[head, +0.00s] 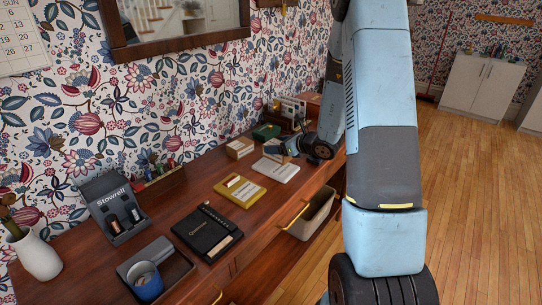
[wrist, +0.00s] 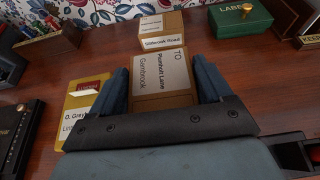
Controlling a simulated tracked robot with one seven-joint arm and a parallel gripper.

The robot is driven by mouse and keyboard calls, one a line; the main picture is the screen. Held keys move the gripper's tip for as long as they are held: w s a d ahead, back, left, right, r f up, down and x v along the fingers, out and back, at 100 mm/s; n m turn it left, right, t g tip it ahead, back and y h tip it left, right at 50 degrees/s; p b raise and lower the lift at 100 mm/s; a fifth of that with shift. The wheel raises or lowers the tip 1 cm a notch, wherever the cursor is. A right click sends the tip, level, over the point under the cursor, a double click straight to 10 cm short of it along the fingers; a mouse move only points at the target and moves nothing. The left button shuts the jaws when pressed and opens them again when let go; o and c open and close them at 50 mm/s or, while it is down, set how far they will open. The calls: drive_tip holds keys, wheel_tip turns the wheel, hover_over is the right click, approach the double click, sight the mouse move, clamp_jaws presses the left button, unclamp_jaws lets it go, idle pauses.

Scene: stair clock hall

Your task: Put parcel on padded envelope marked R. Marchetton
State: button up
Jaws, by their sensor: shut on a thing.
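My gripper (wrist: 160,88) is shut on a cardboard parcel (wrist: 163,73), whose pale label reads "TO Plunhoff Lane Gambrook" or similar. In the head view my gripper (head: 291,146) is low over the desk, above or just behind a white envelope (head: 276,171); the arm partly hides it. Whether the parcel touches anything below cannot be told. Grey". The white envelope's writing is too small to read. No "R. Marchetton" is legible.
Another cardboard parcel (head: 239,148) stands behind the envelopes, with a green labels box (wrist: 241,20) to its right.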

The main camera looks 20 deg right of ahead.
drive_tip(key=shift+w+a+f, duration=0.4)
drive_tip(key=shift+w+f, duration=0.2)
drive_tip(key=shift+f, duration=1.85)
drive_tip(key=o, duration=1.1)
